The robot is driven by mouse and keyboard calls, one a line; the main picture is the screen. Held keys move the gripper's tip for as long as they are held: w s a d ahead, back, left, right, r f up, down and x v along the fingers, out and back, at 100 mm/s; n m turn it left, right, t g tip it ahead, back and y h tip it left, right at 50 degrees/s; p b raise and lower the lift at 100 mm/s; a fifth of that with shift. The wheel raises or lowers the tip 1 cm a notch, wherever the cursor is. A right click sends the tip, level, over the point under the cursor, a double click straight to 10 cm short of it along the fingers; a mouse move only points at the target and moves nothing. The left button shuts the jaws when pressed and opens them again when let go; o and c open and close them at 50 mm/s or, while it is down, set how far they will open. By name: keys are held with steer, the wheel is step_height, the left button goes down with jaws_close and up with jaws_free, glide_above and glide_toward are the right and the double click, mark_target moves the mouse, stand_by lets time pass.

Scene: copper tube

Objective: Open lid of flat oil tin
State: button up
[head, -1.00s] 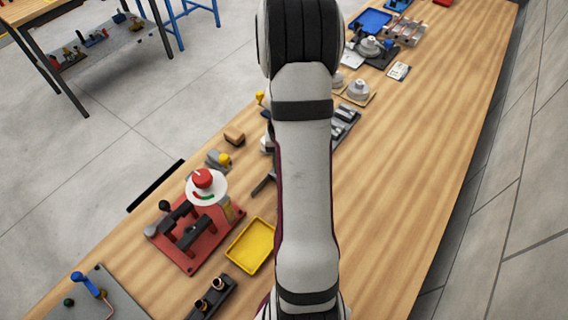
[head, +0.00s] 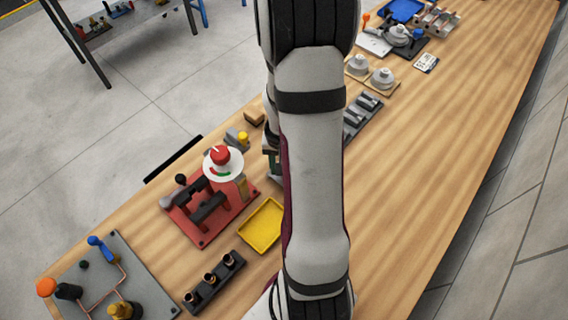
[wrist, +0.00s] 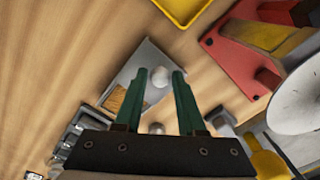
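In the wrist view, a flat grey metal piece (wrist: 146,57), which looks like the flat oil tin, lies on the wooden bench with a pale round knob (wrist: 160,76) on it. My gripper (wrist: 165,77) has two green fingers spread apart, with the knob showing between their tips. I cannot tell if either finger touches it. A tan patch (wrist: 116,101) shows beside the grey piece's lower left; I cannot tell if it is part of it. In the head view, my arm hides most of this spot.
In the head view, a red fixture (head: 200,237) with a white dial stands left of my arm. A yellow tray (head: 262,226) and a dark block with copper fittings (head: 213,281) lie nearby. A grey plate (head: 75,288) is at front left. The bench (head: 425,160) right of my arm is clear.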

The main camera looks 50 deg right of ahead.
steer(key=shift+o, duration=1.3)
step_height(320, 180, up, 16)
steer(key=shift+f, duration=0.1)
steer(key=s+a+n+y, duration=0.1)
steer(key=s+a, duration=0.4)
steer(key=a, duration=0.6)
steer(key=s+a+r+n, duration=0.1)
steer(key=s+a+n, duration=0.3)
steer(key=a, duration=0.8)
steer(key=shift+s+a+r+y, duration=0.2)
steer(key=shift+s+a+y, duration=0.15)
steer(key=shift+s, duration=0.25)
